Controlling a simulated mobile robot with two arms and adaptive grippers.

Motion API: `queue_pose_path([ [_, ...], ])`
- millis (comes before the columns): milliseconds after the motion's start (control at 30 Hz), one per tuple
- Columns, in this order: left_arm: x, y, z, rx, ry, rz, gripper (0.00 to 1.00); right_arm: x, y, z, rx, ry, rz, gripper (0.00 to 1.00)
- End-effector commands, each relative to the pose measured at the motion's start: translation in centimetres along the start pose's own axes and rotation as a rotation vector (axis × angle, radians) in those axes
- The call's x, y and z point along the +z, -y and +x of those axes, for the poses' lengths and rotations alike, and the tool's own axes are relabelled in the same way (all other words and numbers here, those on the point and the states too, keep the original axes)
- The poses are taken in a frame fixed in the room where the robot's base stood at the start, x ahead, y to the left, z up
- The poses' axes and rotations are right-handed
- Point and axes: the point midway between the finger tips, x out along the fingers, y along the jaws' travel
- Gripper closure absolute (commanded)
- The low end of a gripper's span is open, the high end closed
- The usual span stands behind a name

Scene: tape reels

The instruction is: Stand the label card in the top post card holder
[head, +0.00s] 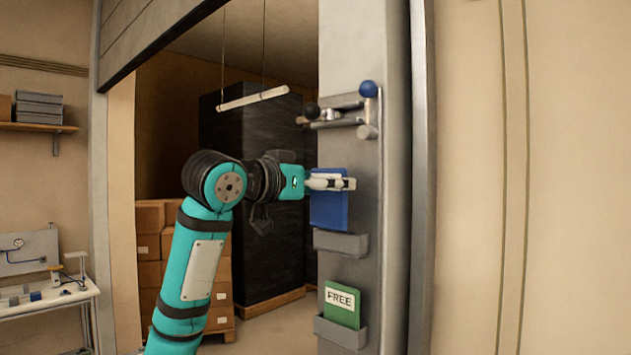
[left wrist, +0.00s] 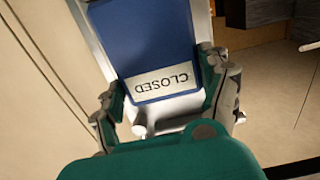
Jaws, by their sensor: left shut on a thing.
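The label card (head: 328,213) is blue; in the left wrist view it (left wrist: 145,38) shows a white strip reading "CLOSED", upside down in that picture. My left gripper (head: 332,182) is shut on the card near its upper end and holds it upright against the grey post. The top post card holder (head: 341,242) is a shallow grey pocket directly below the card. The card's lower edge is level with the pocket's rim; I cannot tell whether it is inside. The gripper (left wrist: 166,98) also shows in the left wrist view. My right gripper is not in view.
A lower holder (head: 341,332) on the post holds a green card (head: 342,304) reading "FREE". Above the gripper, a lever with a blue knob (head: 368,88) juts from the post. A hanging bar (head: 252,98), dark stack and boxes (head: 149,232) stand beyond the doorway.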

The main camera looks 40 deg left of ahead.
Motion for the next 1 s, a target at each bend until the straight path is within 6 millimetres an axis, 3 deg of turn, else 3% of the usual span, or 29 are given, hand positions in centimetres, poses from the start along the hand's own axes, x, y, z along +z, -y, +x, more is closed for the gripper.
queue_pose_path([
  [533, -0.1, -0.1, 3.9, 0.001, 0.001, 0.0, 0.53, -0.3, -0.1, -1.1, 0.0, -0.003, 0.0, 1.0],
  [1000, 3.2, 0.0, 3.8, 0.0, -0.002, 0.001, 0.53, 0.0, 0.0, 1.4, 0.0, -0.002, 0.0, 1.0],
])
